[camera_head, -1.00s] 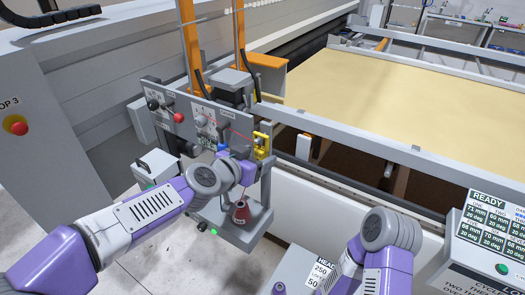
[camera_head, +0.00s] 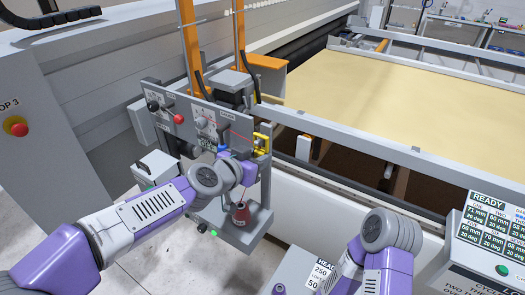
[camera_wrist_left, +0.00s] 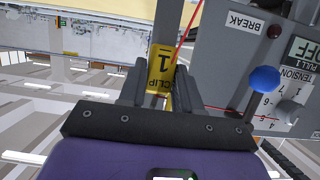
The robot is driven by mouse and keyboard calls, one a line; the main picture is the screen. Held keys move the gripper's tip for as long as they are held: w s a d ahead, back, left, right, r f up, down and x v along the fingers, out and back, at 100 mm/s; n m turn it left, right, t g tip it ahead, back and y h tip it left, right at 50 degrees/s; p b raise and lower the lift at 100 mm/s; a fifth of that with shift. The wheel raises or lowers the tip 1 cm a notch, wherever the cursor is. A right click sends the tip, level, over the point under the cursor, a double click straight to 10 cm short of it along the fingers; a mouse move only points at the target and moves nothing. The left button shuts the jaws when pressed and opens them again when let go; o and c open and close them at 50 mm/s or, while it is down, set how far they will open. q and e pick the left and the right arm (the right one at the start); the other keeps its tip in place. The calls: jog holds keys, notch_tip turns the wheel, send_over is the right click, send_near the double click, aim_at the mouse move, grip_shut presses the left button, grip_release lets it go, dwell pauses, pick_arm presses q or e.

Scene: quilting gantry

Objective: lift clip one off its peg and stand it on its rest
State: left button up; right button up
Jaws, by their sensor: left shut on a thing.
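Clip one (camera_wrist_left: 164,50) is yellow, with a black "1" and the word CLIP, and stands between the two dark fingers of my left gripper (camera_wrist_left: 159,76) in the left wrist view. The fingers are shut on it. In the head view my left gripper (camera_head: 243,170) is at the right end of the grey machine panel (camera_head: 205,122), its fingertips hardly visible. A yellow piece (camera_head: 262,139) shows just above it; I cannot tell whether it is the clip. The peg and the rest cannot be made out. My right gripper is not in view.
A blue-knobbed lever (camera_wrist_left: 264,80) and tension dial (camera_wrist_left: 288,112) are close beside the gripper. A red thread (camera_wrist_left: 188,32) passes near the clip. A dark red cone (camera_head: 241,214) stands on the shelf below. The quilting frame (camera_head: 400,155) is to the right.

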pick_arm(q)
jog(key=shift+r+p, duration=0.6)
jog(key=shift+r, duration=0.15)
jog(key=shift+r, duration=0.1)
jog(key=shift+s+a, duration=0.1)
jog(key=s+a+b, duration=0.2)
jog(key=s+a, duration=0.2)
jog(key=s, duration=0.1)
jog(key=shift+s, duration=0.25)
dwell(0.7)
